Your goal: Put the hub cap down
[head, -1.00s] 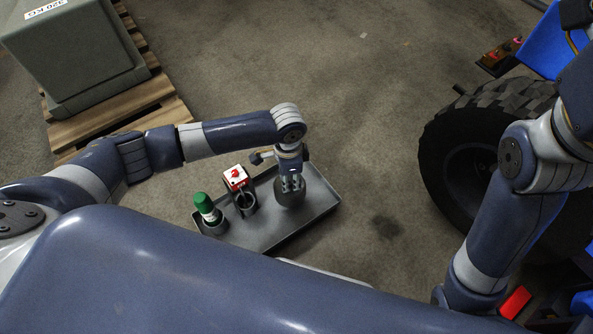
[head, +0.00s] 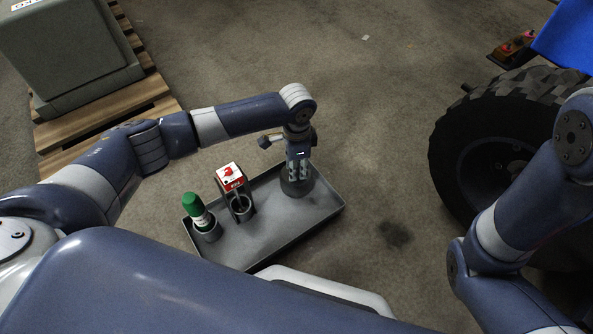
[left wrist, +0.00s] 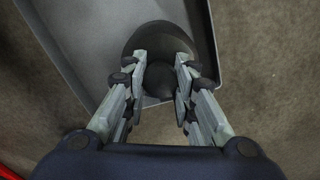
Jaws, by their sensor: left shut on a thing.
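The hub cap (head: 297,188) is a dark grey round piece over the far right part of a grey tray (head: 265,238). My left gripper (head: 298,176) points down from above and is shut on the hub cap's middle. In the left wrist view, the fingers (left wrist: 161,72) stand on both sides of the hub cap's raised centre, and its wide rim (left wrist: 158,33) shows beyond them near a tray corner. I cannot tell whether its underside touches the tray. My right gripper is out of view.
A green-capped bottle (head: 195,206) and a red and white box (head: 231,178) stand in holders on the tray's left half. A large tyre (head: 480,140) is at the right. A grey block (head: 70,50) sits on a wooden pallet (head: 150,92) at the back left.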

